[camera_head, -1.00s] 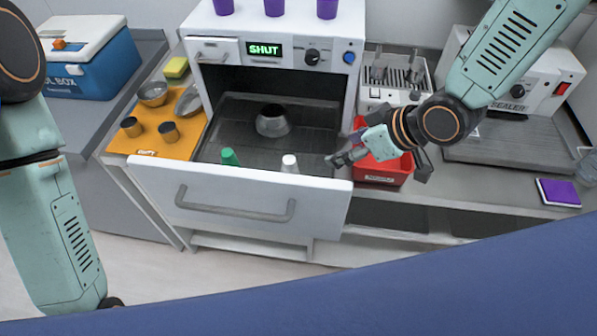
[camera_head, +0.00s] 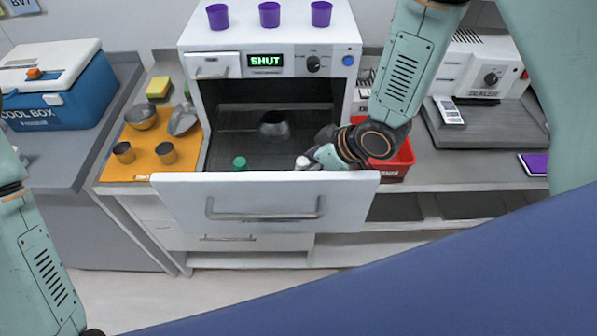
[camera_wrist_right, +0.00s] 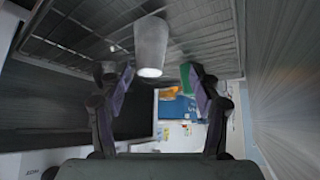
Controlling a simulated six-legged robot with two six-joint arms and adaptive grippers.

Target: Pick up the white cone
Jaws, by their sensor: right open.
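The white cone (camera_head: 302,163) stands in the open drawer of the white sterilizer-like unit, just behind the drawer's front panel (camera_head: 265,200). In the right wrist view the white cone (camera_wrist_right: 151,45) is ahead, above the gap between the fingers. My right gripper (camera_head: 315,157) is inside the drawer beside the cone, on its right in the head view; the arm partly hides it. In the right wrist view my right gripper (camera_wrist_right: 160,82) is open, with nothing held between its fingers. My left arm shows at the left edge; its gripper is not visible.
A green cone (camera_head: 239,163) stands left of the white one, and a grey metal vessel (camera_head: 274,126) sits deeper in the drawer. A red bin (camera_head: 392,165) is close to the right. An orange mat (camera_head: 140,172) with cups lies left. Purple cups stand on top.

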